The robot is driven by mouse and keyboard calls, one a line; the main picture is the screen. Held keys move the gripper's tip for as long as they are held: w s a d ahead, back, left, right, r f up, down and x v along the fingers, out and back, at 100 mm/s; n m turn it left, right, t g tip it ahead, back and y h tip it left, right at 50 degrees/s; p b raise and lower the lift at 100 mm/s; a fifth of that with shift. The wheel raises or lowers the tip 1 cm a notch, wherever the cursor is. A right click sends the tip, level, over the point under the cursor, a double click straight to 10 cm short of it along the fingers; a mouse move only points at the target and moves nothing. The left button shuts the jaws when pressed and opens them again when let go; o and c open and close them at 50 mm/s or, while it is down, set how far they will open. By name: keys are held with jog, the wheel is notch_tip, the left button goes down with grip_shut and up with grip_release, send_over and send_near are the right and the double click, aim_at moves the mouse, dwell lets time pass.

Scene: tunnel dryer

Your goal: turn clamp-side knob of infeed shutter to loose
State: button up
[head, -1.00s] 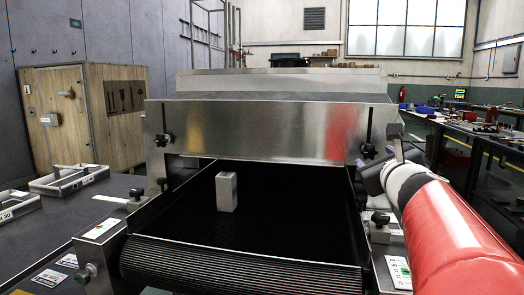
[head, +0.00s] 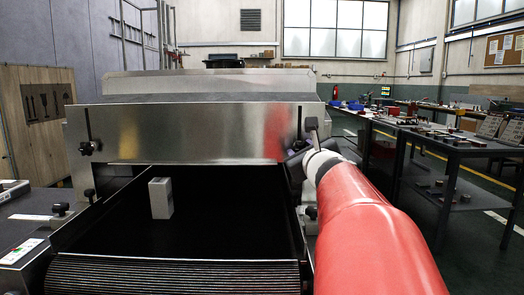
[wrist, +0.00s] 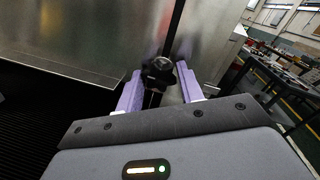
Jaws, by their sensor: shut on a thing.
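The infeed shutter (head: 190,133) is a shiny metal plate across the dryer mouth, with a dark slot near each end. A black knob (wrist: 158,74) sits on its right-hand slot, seen close in the wrist view. My gripper (wrist: 160,70) has its two purple fingers on either side of this knob, shut on it. In the head view my gripper (head: 295,162) is at the shutter's lower right corner and hides that knob. Another black knob (head: 88,148) sits on the left slot. I cannot read which side is the clamp side.
A black conveyor belt (head: 215,215) runs under the shutter, with a grey metal block (head: 160,198) on it. A smaller side knob (head: 60,209) stands at the belt's left. A dark workbench (head: 460,160) is at the right, beyond some open floor.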

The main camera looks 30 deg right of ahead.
jog(key=shift+a+f+n, duration=0.1)
jog(key=shift+f+n, duration=0.05)
jog(key=shift+n, duration=0.15)
jog(key=shift+n+g+h+p, duration=0.25)
jog(key=shift+n+g+p, duration=0.2)
jog(key=shift+n, duration=2.6)
jog(key=shift+n+g+h+p, duration=0.2)
jog(key=shift+n+g+p, duration=0.25)
jog(key=shift+n, duration=2.65)
jog(key=shift+n+g+h+p, duration=0.3)
jog(key=shift+n+g, duration=0.2)
jog(key=shift+n, duration=2.55)
jog(key=shift+f, duration=0.1)
jog(key=o, duration=0.8)
jog(key=shift+o, duration=0.6)
jog(key=shift+r, duration=0.25)
